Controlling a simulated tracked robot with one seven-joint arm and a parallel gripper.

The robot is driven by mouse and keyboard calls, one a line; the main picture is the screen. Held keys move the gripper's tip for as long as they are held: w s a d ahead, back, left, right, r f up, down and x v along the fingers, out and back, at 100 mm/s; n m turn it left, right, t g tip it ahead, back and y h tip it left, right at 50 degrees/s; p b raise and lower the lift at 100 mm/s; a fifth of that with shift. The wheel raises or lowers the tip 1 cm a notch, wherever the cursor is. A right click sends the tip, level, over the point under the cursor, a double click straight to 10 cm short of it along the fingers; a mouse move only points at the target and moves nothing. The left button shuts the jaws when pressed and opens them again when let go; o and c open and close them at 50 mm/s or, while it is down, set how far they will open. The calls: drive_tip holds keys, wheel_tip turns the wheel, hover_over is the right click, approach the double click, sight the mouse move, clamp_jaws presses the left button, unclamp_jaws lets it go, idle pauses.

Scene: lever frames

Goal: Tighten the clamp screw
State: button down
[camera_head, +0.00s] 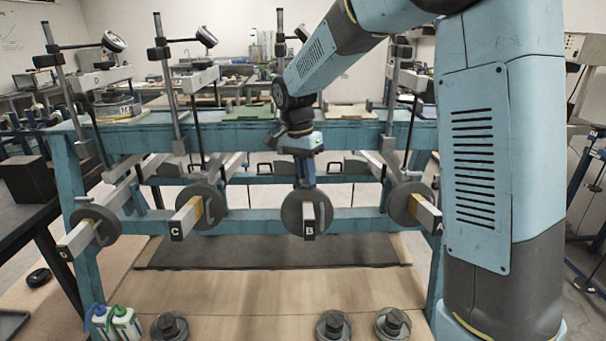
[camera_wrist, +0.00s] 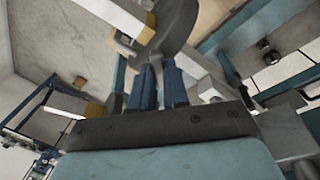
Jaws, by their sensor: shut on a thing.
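A grey round disc weight (camera_head: 291,212) sits around the lever arm marked B (camera_head: 309,222), near its front end. My gripper (camera_head: 306,184) points down from above, with its fingertips at the top edge of this disc. In the wrist view my two blue fingers (camera_wrist: 158,70) are close together at the rim of the grey disc (camera_wrist: 176,32). They are shut on the clamp screw, which is mostly hidden between them. The white lever with a yellow band (camera_wrist: 145,33) passes through the disc in that view.
Levers D (camera_head: 78,238), C (camera_head: 186,217) and A (camera_head: 428,213) carry similar discs on either side. A dark mat (camera_head: 270,253) lies below the levers.

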drive_tip(key=m, duration=0.3)
drive_tip(key=m+g, duration=0.1)
drive_tip(key=m, duration=0.1)
drive_tip(key=shift+a+h, duration=0.25)
drive_tip(key=shift+h, duration=0.15)
drive_tip(key=shift+w+m+g, duration=0.1)
drive_tip(key=shift+m+g, duration=0.3)
drive_tip(key=shift+m, duration=1.9)
drive_tip(key=c, duration=1.1)
unclamp_jaws()
drive_tip(key=shift+d, duration=0.1)
